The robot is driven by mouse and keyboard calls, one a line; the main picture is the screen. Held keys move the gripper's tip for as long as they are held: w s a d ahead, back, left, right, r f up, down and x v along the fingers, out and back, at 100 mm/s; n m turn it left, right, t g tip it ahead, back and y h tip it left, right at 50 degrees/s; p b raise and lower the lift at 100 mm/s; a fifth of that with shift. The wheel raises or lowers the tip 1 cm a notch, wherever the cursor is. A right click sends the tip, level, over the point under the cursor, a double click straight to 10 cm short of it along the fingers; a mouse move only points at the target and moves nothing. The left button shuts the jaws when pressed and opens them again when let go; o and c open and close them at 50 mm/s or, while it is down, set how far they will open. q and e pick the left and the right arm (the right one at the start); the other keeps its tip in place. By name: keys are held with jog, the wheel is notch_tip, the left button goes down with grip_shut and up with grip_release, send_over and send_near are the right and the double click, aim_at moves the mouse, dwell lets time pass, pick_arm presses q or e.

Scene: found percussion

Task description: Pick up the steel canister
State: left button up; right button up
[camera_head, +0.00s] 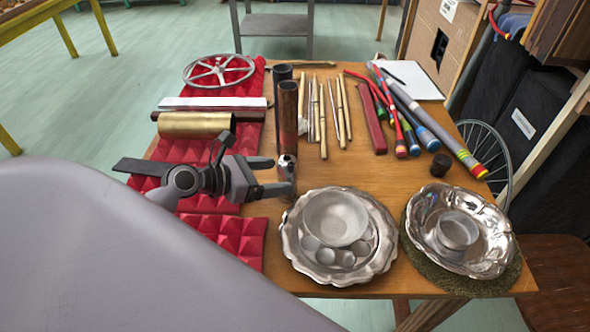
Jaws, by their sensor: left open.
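The steel canister (287,161) looks like a small, shiny upright cylinder on the wooden table, left of centre, just behind the silver platter. My left gripper (276,175) is open, with its fingers pointing right at the canister. One finger reaches to the canister's left side and the other passes in front of its lower part, hiding some of it. I cannot tell whether either finger touches it. My right gripper is not in view.
A copper tube (287,118) stands close behind the canister. A scalloped silver platter (293,262) with a bowl is just in front. Red foam (240,236) lies under my left gripper. Sticks (323,122), coloured tubes (440,125) and a second silver dish (425,205) fill the right side.

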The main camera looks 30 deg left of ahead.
aim_at(294, 177)
pick_arm(q)
jog(key=shift+f+b+x, duration=0.2)
jog(key=shift+b+x, duration=0.05)
jog(key=shift+x, duration=1.4)
jog(key=shift+f+b+x, duration=0.25)
jog(key=shift+x, duration=1.35)
jog(key=shift+s, duration=0.15)
jog(key=c, duration=1.1)
